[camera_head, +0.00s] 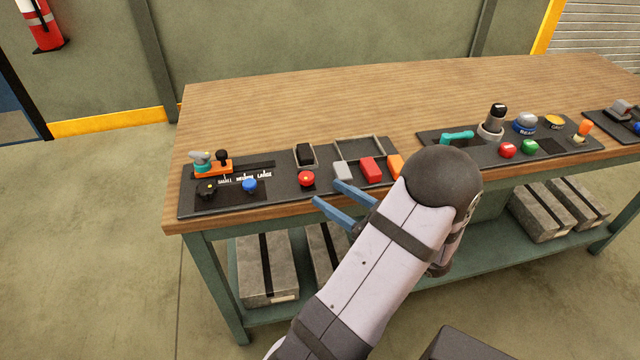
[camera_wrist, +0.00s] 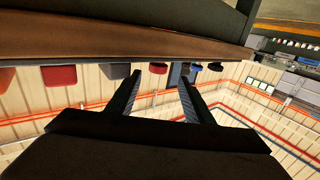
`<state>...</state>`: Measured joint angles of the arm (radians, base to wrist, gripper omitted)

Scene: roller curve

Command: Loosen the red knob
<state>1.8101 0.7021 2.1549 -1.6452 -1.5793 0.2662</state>
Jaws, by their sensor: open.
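The red knob (camera_head: 306,178) is a small round knob with a yellow mark on top, near the front edge of the left black panel. It also shows in the wrist view (camera_wrist: 158,68), ahead of my fingers and roughly between their tips. My gripper (camera_head: 327,192) has blue fingers, spread apart and empty, just in front and to the right of the knob. The gripper also shows in the wrist view (camera_wrist: 160,78) as two dark fingers with a gap. The fingers look apart from the knob, but exact distance is unclear.
A blue knob (camera_head: 249,185) and a black knob (camera_head: 206,188) are left of the red knob. A grey block (camera_head: 342,171) and a red block (camera_head: 371,170) are close on its right. A black rocker (camera_head: 305,154) is behind. The wooden tabletop (camera_head: 330,105) further back is clear.

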